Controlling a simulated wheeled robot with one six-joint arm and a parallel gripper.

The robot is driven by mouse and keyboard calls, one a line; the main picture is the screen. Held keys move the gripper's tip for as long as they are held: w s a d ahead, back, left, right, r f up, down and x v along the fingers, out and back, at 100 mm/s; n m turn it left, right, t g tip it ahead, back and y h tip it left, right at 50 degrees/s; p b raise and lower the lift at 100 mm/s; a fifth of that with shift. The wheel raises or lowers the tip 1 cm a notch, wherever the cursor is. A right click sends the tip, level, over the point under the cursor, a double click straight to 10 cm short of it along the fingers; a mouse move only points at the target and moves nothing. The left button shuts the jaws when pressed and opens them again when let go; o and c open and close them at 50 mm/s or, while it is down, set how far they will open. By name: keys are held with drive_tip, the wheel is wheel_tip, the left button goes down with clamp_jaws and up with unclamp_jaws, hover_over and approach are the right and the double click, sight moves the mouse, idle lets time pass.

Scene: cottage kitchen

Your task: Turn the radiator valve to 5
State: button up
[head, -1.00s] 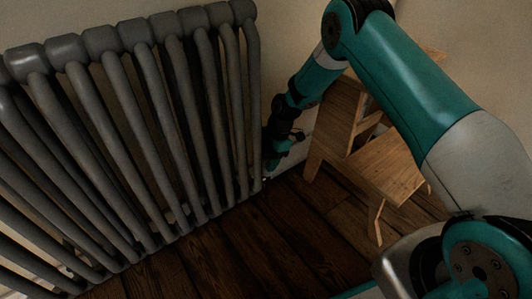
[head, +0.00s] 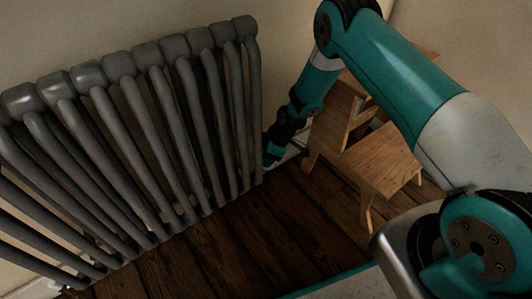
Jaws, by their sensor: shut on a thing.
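The grey column radiator (head: 150,135) fills the left side of the head view. My arm reaches down from the upper right to the radiator's right end. My gripper (head: 271,163) is small and dark there, low beside the last column. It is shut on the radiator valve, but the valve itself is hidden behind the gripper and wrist. No dial number or mark can be read from this view.
A wooden step stool (head: 372,155) stands just right of my forearm, close to it. The dark plank floor (head: 250,240) is clear in front of the radiator. Pale walls meet behind the stool.

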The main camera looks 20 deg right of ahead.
drive_tip(key=shift+s+d, duration=0.1)
drive_tip(key=shift+d, duration=0.05)
idle(0.3)
drive_tip(key=o, duration=0.9)
